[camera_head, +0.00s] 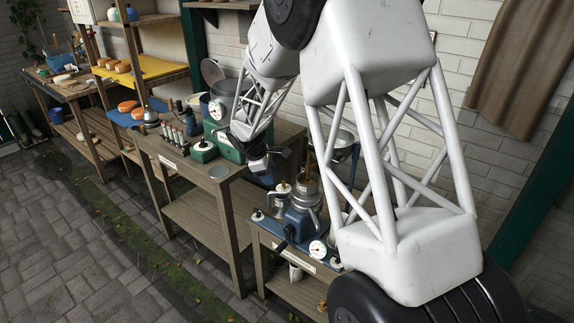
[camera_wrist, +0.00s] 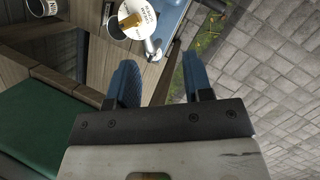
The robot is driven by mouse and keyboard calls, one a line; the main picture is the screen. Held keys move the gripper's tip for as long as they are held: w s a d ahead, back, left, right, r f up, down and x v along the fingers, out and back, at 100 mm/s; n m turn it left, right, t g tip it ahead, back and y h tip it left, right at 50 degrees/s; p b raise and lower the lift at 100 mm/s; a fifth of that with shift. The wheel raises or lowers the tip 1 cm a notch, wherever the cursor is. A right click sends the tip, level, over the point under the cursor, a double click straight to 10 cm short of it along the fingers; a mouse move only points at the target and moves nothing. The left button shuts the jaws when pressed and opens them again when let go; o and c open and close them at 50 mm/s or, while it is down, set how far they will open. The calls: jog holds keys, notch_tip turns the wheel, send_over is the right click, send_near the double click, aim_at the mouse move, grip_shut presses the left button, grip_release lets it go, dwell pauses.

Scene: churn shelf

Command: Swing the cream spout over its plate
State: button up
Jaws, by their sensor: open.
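A blue-based metal machine (camera_head: 303,197) with a brass knob on top stands on the low bench at the right in the head view. In the wrist view its round lettered top (camera_wrist: 138,17) shows at the upper edge, with a short metal spout-like part (camera_wrist: 152,48) below it. I cannot tell for sure which part is the cream spout, nor make out its plate. My gripper (camera_wrist: 162,75) is open and empty, its two blue fingers apart, just short of the metal part in the wrist view. In the head view my gripper (camera_head: 272,160) hangs above and left of the machine.
A round gauge (camera_head: 318,249) sits at the machine's front. Brick paving (camera_head: 120,260) in front is clear.

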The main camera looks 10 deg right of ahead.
jog(key=s+d+r+m+y, duration=0.1)
jog(key=s+d+r+m, duration=0.2)
jog(key=s+r, duration=0.6)
jog(key=shift+s+d+r+m, duration=0.25)
jog(key=shift+d+r+m, duration=0.1)
jog(key=shift+d, duration=0.7)
jog(key=c, duration=0.4)
jog(key=shift+w+a+f+m, duration=0.15)
jog(key=shift+a+f+m, duration=0.05)
jog(key=shift+m, duration=0.15)
grip_shut()
jog(key=w+a+f+m+t+y, duration=0.2)
jog(key=w+a+f+m, duration=0.3)
jog(key=m, duration=1)
jog(key=shift+a+f, duration=1.1)
jog(key=shift+f, duration=0.55)
